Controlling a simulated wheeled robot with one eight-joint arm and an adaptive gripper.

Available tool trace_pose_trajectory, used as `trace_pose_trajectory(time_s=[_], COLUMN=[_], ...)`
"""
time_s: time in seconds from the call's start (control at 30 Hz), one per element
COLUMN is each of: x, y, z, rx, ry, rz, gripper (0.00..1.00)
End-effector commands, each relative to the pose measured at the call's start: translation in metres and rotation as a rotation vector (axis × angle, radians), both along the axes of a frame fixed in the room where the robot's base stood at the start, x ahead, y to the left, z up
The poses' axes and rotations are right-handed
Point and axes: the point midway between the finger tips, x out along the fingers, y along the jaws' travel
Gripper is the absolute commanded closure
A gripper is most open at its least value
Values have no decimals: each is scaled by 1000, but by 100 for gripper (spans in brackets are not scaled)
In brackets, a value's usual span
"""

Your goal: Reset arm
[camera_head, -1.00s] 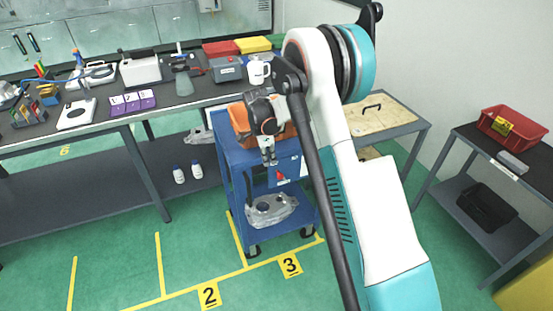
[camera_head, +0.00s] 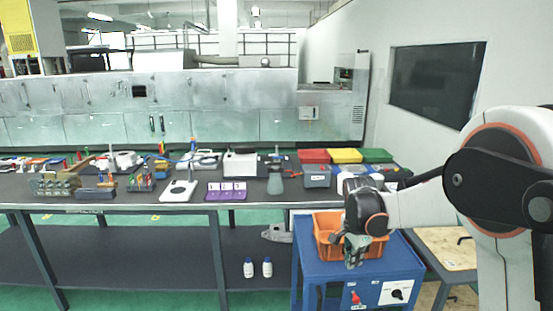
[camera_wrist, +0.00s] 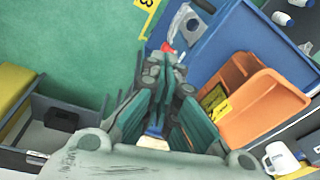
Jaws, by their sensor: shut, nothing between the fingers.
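My gripper (camera_head: 354,255) hangs pointing down in front of the orange bin (camera_head: 322,228), above the near part of the blue cart (camera_head: 325,272). Its fingers are shut and hold nothing. In the wrist view my gripper (camera_wrist: 166,65) points down past the cart's edge, with the orange bin (camera_wrist: 262,105) to its right and apart from it. My wrist hides part of the bin in the head view. My arm reaches in from the right side of the head view.
The long dark workbench (camera_head: 120,205) behind carries a purple tray (camera_head: 226,191), a white container (camera_head: 240,163) and coloured boxes. Two white bottles (camera_head: 257,268) stand below. A wooden-topped table (camera_head: 447,247) is right of the cart. Green floor is clear in the wrist view.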

Motion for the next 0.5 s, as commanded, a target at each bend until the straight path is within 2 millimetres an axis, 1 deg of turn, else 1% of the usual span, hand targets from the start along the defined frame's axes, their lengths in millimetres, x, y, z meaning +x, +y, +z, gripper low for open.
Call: trace_pose_trajectory(time_s=[0.03,0.2,0.3,0.37,0.5], x=[-12,-48,-71,-85,-120], y=[1,6,9,10,14], z=[15,56,76,87,107], rx=[-2,-16,-29,-40,-69], ry=[-15,-64,-93,-112,-153], rz=[44,211,308,365,499], gripper=[100,100,100,100,100])
